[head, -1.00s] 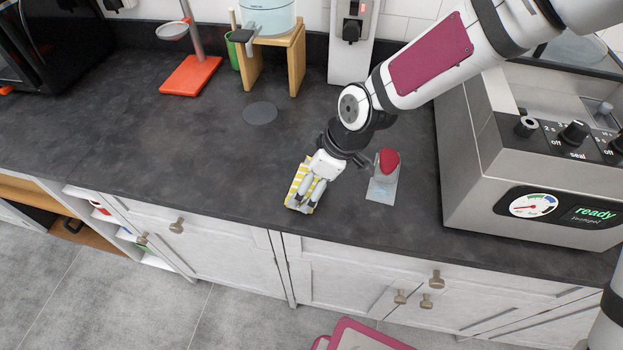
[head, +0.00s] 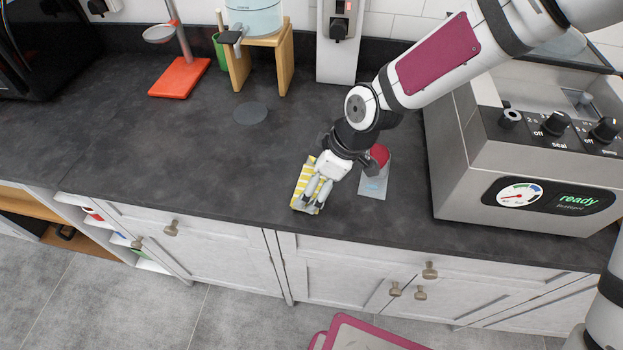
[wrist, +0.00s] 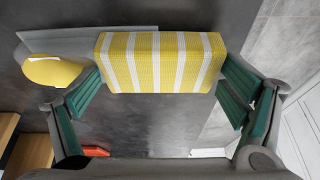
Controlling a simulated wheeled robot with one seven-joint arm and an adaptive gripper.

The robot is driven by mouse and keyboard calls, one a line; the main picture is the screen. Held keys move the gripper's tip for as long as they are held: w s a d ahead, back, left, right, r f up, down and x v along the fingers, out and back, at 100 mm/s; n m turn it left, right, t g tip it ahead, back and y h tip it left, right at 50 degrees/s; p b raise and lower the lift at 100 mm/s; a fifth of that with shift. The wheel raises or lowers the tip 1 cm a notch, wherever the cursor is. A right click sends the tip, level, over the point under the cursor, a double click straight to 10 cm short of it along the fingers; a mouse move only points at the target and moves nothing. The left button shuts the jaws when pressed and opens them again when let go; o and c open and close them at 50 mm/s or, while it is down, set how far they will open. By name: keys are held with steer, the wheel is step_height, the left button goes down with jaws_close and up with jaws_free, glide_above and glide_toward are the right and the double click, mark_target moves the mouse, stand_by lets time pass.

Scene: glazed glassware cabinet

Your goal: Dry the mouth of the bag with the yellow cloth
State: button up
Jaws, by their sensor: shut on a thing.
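The yellow cloth (head: 302,182), a folded pad with white stripes, is held by my gripper (head: 316,193) at the counter's front. In the wrist view the cloth (wrist: 160,62) spans between the teal finger pads of my gripper (wrist: 160,85). The clear, greyish bag (head: 373,187) lies flat just right of the cloth, with a red rounded thing (head: 379,155) at its far end, partly hidden by my wrist. In the wrist view a grey strip of the bag (wrist: 75,42) runs behind the cloth, beside a yellow rounded face (wrist: 55,71). I cannot tell whether cloth and bag touch.
A steel sealing machine (head: 520,165) reading "ready" stands to the right. A wooden stand (head: 285,60), an orange-based stand (head: 180,78) and a dark disc (head: 251,112) are behind on the left. The dark counter (head: 150,150) is clear on the left.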

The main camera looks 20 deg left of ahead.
steer(key=shift+s+a+b, duration=0.2)
steer(key=shift+a+b, duration=0.2)
steer(key=shift+a, duration=0.95)
steer(key=shift+d, duration=0.15)
steer(key=shift+w+d+r+p, duration=0.15)
steer(key=shift+d+p, duration=0.3)
steer(key=shift+d, duration=0.75)
steer(key=shift+a, duration=0.1)
steer(key=shift+a+b, duration=0.5)
steer(key=shift+a, duration=0.75)
steer(key=shift+d, duration=0.15)
steer(key=shift+d+p, duration=0.45)
steer(key=shift+d, duration=0.8)
steer(key=shift+a, duration=0.25)
steer(key=shift+a+f+b, duration=0.2)
steer(key=shift+a+b, duration=0.35)
steer(key=shift+a, duration=0.6)
